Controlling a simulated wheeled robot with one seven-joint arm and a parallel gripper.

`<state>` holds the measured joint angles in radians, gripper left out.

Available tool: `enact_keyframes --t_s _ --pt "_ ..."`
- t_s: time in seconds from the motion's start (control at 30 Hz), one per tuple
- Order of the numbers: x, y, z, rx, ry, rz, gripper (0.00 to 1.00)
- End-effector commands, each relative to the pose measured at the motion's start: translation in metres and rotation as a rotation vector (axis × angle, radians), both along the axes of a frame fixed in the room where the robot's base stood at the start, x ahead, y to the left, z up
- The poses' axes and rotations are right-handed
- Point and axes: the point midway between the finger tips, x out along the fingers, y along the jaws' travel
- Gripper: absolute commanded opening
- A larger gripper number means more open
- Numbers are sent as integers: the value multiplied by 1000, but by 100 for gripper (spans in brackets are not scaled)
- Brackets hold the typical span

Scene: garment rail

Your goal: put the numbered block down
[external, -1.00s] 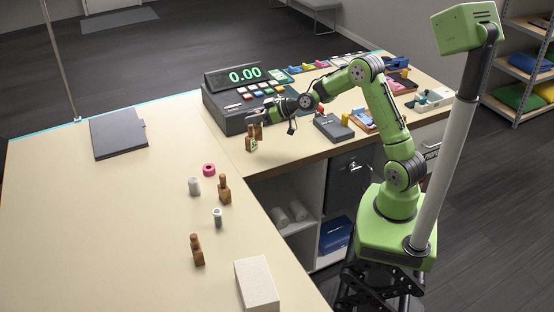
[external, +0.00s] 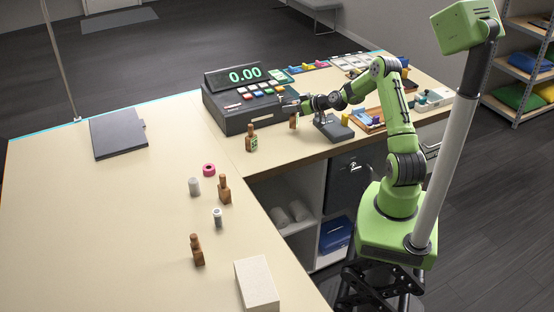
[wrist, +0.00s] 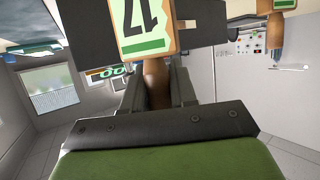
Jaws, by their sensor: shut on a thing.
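My gripper (external: 290,103) is shut on a wooden numbered block (external: 294,121) by its brown neck, above the counter beside the cash register. The neck (wrist: 156,85) lies between the dark fingers. I cannot tell whether its base touches the counter. A similar block with a green label (external: 251,138) stands upright on the counter to the left of my gripper. In the wrist view a second block (wrist: 276,32) shows at upper right.
The cash register (external: 240,112) stands just left of and behind my gripper. A grey box (external: 335,128) and a wooden tray (external: 368,120) lie to the right. Two wooden blocks (external: 224,189) (external: 197,250), a pink ring (external: 209,169) and a white box (external: 256,285) are on the left counter.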

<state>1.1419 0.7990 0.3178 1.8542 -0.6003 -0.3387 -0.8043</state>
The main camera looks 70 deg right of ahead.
Motion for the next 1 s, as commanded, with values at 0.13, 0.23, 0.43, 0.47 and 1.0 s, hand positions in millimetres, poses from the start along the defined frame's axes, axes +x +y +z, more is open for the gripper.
enact_keyframes --t_s 0.13,0.23,0.43,0.47,1.0 --pt "0 0 -28 4 1 -1 0" --pt "0 0 -30 1 -1 0 0" --pt "0 0 -32 0 0 0 0" --pt "0 0 -32 0 0 -1 0" --pt "0 0 -31 1 1 0 52"
